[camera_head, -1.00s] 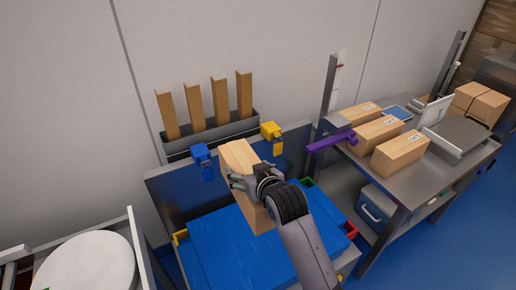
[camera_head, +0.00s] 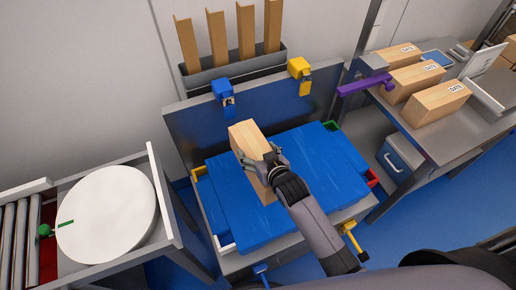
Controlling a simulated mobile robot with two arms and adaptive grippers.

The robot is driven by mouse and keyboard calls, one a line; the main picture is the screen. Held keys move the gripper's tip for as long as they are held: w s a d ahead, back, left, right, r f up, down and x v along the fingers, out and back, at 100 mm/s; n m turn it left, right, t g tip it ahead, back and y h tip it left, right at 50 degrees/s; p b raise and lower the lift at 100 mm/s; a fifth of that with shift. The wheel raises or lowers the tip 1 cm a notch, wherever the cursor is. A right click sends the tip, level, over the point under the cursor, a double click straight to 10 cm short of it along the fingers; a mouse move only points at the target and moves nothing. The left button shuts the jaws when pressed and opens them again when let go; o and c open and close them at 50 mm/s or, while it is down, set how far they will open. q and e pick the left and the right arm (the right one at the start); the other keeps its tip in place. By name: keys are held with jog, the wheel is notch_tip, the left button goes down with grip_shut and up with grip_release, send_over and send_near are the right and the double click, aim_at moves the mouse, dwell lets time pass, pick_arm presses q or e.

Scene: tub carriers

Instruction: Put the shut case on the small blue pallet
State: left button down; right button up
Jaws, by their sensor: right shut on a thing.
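The case is a plain light-brown box (camera_head: 248,137), upright and slightly tilted in the picture. My right gripper (camera_head: 262,164) is shut on it, coming in from the front right side. The small blue pallet (camera_head: 325,165) lies flat on a metal bench, under and around the case in the picture. The lower end of the case overlaps the pallet's left half. Whether it touches the pallet I cannot tell. The gripper covers part of the case's near side. My left gripper is not in view.
A round white turntable (camera_head: 107,214) is at left. Several dated boxes (camera_head: 436,102) stand on the right bench. The pallet's right half is clear.

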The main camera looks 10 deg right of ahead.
notch_tip(320, 180, down, 8)
jog(key=b, duration=0.8)
jog(key=shift+w+r+b, duration=0.15)
jog(key=shift+b, duration=0.15)
jog(key=shift+f+b, duration=0.8)
jog(key=shift+f, duration=0.9)
jog(key=shift+f+b, duration=0.3)
jog(key=shift+f, duration=0.25)
jog(key=o, duration=2)
jog(key=shift+f, duration=0.1)
